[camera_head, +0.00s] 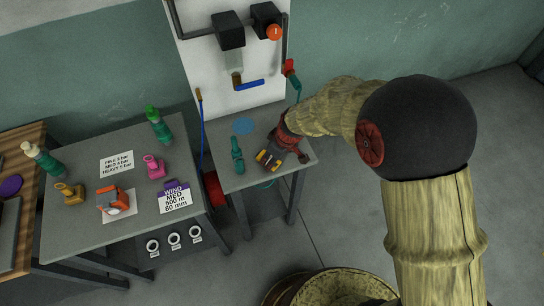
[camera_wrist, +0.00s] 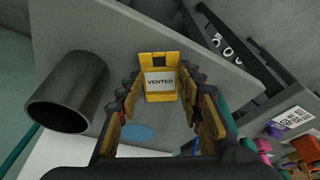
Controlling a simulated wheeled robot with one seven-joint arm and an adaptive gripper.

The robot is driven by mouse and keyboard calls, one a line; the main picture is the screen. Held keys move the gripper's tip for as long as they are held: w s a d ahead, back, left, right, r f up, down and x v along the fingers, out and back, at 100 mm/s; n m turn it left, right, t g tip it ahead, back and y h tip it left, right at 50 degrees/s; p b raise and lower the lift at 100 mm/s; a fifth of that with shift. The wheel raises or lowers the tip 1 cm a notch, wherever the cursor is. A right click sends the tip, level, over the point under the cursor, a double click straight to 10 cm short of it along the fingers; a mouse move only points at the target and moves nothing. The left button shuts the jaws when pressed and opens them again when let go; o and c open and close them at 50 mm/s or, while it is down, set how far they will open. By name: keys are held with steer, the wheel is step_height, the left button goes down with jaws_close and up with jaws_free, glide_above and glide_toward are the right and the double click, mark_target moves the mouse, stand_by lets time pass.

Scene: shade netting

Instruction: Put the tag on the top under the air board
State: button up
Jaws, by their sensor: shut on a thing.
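My gripper (camera_head: 276,153) hangs over the small grey table top (camera_head: 222,156) under the white air board (camera_head: 199,70). In the wrist view the fingers of my gripper (camera_wrist: 160,95) close on both sides of a yellow tag (camera_wrist: 161,60) with a white label reading VENTED. The tag also shows in the head view (camera_head: 268,159), small and partly hidden by my gripper. I cannot tell whether it touches the top. A flat blue oval (camera_head: 243,126) lies on the top, near the board; it also shows in the wrist view (camera_wrist: 136,132).
A dark cylinder (camera_wrist: 68,91) is close on the left in the wrist view. The larger table (camera_head: 75,229) on the left holds bottles, fittings and cards. A red object (camera_head: 214,189) sits between the tables.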

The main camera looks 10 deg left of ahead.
steer(key=o, duration=1.2)
steer(key=shift+r, duration=0.15)
steer(key=v, duration=1.1)
steer(key=shift+r, duration=0.35)
steer(key=shift+d, duration=0.15)
